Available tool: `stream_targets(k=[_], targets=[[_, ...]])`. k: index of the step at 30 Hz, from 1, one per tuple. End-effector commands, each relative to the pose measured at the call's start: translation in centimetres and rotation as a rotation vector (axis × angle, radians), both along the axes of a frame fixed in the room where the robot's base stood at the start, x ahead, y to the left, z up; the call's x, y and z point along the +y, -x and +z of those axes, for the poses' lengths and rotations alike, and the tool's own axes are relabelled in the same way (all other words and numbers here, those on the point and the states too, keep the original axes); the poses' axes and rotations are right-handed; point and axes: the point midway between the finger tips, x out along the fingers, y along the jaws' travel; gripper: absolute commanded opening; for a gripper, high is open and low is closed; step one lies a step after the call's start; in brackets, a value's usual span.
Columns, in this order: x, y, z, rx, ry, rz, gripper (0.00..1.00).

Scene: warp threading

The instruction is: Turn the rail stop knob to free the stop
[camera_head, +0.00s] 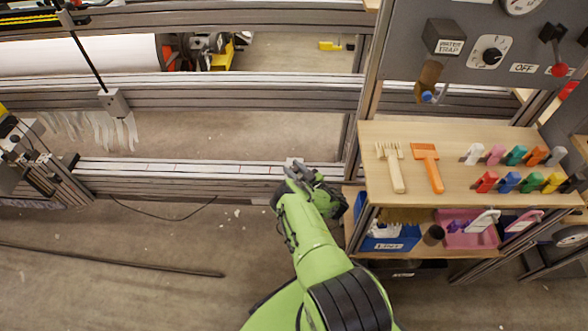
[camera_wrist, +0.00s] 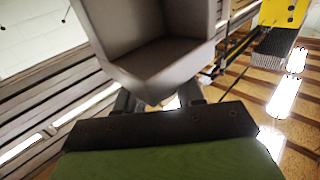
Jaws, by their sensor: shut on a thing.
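My gripper (camera_head: 296,172) reaches to the lower front rail (camera_head: 200,170), near the rail's right end. A small pale grey block, the rail stop (camera_head: 293,161), shows just past my fingertips on that rail. In the wrist view a large grey hollow block (camera_wrist: 160,62), which looks like the stop seen from below, fills the upper middle. My two dark fingers reach up behind it, and their tips are hidden. My gripper is shut on the rail stop knob, which the block and fingers hide. I cannot tell the knob's turn angle.
A wooden shelf (camera_head: 455,196) with brushes and coloured clips stands close to the right of my arm. Blue and pink bins sit below it. A control panel (camera_head: 460,60) is above. The floor left of my arm is mostly clear, with a dark cable and a rod.

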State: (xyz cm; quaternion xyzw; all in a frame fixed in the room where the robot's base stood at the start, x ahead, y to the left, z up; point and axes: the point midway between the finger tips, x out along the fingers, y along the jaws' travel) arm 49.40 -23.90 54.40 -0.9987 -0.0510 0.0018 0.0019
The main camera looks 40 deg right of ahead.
Motion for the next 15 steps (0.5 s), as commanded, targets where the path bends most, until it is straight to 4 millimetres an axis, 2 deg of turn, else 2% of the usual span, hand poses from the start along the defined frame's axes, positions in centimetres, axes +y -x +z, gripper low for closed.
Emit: stream_targets(k=[6,15], targets=[[0.03,-0.15,0.26,-0.01,0.006,0.144,0.07],[-0.05,-0.16,0.43,-0.01,0.006,0.237,0.07]])
